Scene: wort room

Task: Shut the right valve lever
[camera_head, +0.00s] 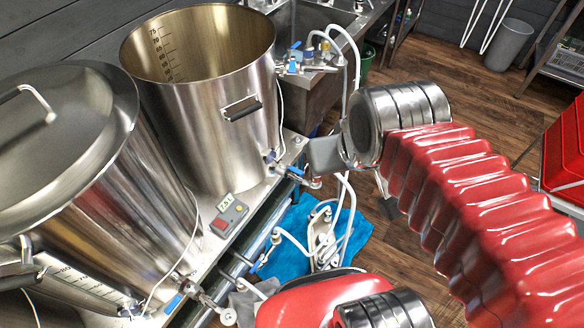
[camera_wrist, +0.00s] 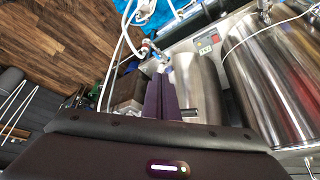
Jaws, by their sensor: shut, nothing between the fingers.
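The right valve lever (camera_head: 296,171) is small and blue, on the outlet valve low on the open steel kettle (camera_head: 205,110) in the head view. It appears to lie roughly along its pipe. My gripper (camera_head: 322,157) is just above and to the right of this valve. Whether it touches the lever cannot be told. In the wrist view my gripper's dark fingers (camera_wrist: 160,96) are shut together and empty, beside the kettle wall. A valve fitting (camera_wrist: 150,47) shows beyond the fingertips there; its lever is not clear.
A lidded kettle (camera_head: 125,200) with another blue lever (camera_head: 173,304) stands at left. A controller (camera_head: 229,216) sits on the stand between the kettles. A steel sink (camera_head: 310,25) is behind.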

